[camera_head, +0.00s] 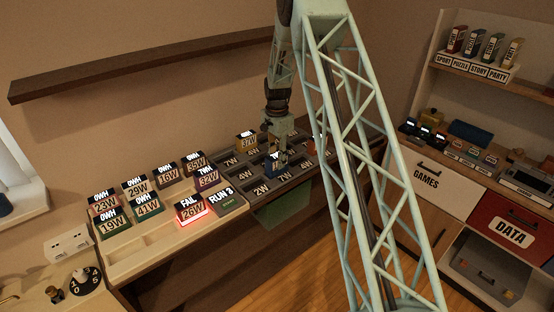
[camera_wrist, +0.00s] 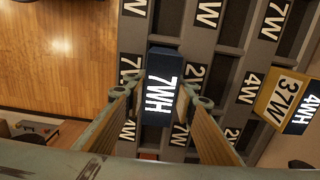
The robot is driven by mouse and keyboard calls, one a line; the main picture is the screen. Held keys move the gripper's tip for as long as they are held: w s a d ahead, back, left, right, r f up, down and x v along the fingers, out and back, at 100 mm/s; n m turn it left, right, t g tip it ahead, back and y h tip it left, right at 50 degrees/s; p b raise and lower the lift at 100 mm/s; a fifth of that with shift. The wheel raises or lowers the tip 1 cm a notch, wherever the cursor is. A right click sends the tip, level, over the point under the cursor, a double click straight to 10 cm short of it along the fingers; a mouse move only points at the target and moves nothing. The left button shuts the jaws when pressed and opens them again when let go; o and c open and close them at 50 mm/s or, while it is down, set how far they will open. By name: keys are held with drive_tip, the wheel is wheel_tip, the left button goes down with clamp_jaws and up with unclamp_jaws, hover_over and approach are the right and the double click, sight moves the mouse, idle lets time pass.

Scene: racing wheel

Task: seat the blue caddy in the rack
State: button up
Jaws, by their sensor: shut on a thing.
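The blue caddy (camera_wrist: 163,75) shows a lit 7WH display on its top in the wrist view. My gripper (camera_wrist: 168,97) is shut on it, one finger on each side. In the head view the blue caddy (camera_head: 271,164) is at the dark grey rack (camera_head: 232,182), below my gripper (camera_head: 276,153), and partly hidden by it. The rack has rows of slots with labels such as 7W, 4W and 2W. I cannot tell whether the caddy's base is inside a slot or just above one.
A yellow caddy (camera_head: 246,143) marked 37W, display 4WH, sits at the rack's back; it also shows in the wrist view (camera_wrist: 287,96). Several caddies with 0WH displays stand on the left bench. A red-lit FAIL caddy (camera_head: 189,210) sits beside the RUN 3 block (camera_head: 221,199).

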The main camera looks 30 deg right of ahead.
drive_tip(key=shift+f, duration=0.35)
drive_tip(key=o, duration=1.2)
drive_tip(key=shift+c, duration=0.2)
drive_tip(key=shift+r, duration=0.1)
drive_tip(key=shift+r, duration=5.85)
drive_tip(key=shift+r, duration=0.15)
